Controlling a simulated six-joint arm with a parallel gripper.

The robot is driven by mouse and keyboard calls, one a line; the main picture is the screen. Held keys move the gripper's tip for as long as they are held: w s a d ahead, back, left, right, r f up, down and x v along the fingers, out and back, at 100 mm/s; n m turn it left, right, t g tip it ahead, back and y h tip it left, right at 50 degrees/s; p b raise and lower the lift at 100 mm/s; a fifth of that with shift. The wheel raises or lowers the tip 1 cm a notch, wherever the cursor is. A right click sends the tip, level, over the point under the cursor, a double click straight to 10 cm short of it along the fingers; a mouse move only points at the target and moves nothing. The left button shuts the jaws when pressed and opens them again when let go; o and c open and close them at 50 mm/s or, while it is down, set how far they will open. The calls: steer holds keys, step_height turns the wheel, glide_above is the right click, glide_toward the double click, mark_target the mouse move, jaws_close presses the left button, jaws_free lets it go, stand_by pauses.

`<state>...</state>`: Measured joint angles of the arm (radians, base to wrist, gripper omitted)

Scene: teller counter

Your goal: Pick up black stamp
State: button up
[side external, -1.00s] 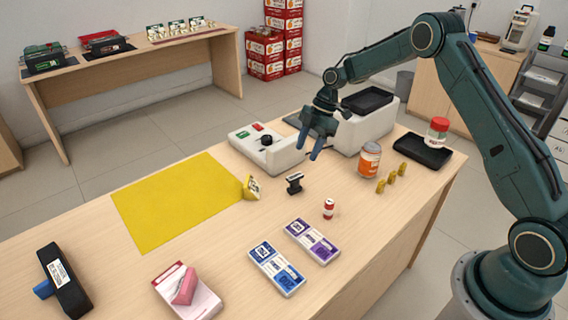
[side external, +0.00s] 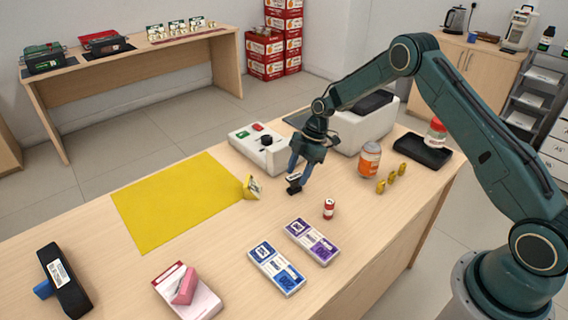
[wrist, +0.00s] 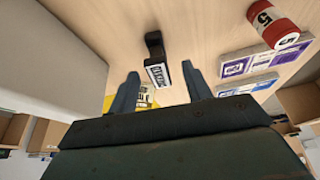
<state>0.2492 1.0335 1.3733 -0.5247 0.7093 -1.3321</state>
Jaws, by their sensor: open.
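The black stamp (side external: 294,188) stands on the wooden counter (side external: 210,262), right of the yellow mat. My gripper (side external: 299,174) is open, with its fingers pointing down just above and around the top of the stamp. In the wrist view the stamp (wrist: 156,62), with a white label on its near end, lies ahead of my two open fingertips (wrist: 160,82), roughly between them. I cannot tell whether a finger touches it.
A small red-and-white cylinder (side external: 328,209) and an orange-labelled can (side external: 369,160) stand to the right. A white device (side external: 259,149) sits behind. Card packs (side external: 312,241) lie in front.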

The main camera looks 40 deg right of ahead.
mark_target(296, 175)
steer(key=shift+x, duration=2.5)
jaws_close()
steer(key=shift+r, duration=0.2)
step_height(296, 175, up, 20)
steer(key=shift+f, duration=0.15)
